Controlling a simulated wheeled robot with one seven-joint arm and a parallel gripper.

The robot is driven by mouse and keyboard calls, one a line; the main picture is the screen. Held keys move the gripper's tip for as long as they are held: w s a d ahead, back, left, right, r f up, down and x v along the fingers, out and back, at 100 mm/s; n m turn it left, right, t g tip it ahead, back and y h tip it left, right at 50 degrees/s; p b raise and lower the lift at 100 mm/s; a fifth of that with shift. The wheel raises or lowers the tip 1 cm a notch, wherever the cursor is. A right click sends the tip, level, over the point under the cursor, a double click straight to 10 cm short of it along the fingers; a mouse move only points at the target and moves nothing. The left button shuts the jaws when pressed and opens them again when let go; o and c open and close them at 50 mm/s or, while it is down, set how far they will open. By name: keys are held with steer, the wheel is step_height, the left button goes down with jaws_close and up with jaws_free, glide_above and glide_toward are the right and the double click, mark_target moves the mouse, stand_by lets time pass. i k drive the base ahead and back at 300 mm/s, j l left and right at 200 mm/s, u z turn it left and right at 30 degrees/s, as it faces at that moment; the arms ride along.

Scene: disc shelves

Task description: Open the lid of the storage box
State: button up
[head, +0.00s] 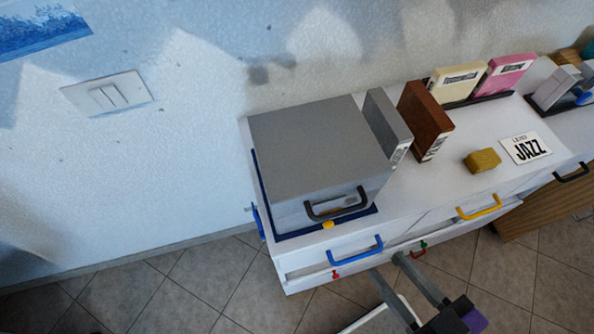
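The grey storage box (290,213) stands on a dark blue mat (375,209) at the left end of the white cabinet top. Its flat grey lid (318,145) is down, and a dark loop handle (336,206) shows on the front. A small yellow piece (328,225) is at the front below the handle. My gripper (387,264) is at the lower right, in front of the cabinet and apart from the box. Its two grey fingers are spread, with nothing visible between them.
Grey (388,125) and brown (424,120) cases stand close to the box's right side. A yellow block (482,160) and a JAZZ card (526,148) lie farther right. Blue (355,250) and yellow (480,208) drawer handles stick out in front. Open floor (185,290) lies at lower left.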

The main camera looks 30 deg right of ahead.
mark_target(318, 155)
steer(key=k+u, duration=0.1)
steer(key=u, duration=0.3)
steer(key=k+u, duration=0.15)
steer(key=u, duration=0.3)
steer(key=k+u, duration=0.15)
steer(key=u, duration=0.25)
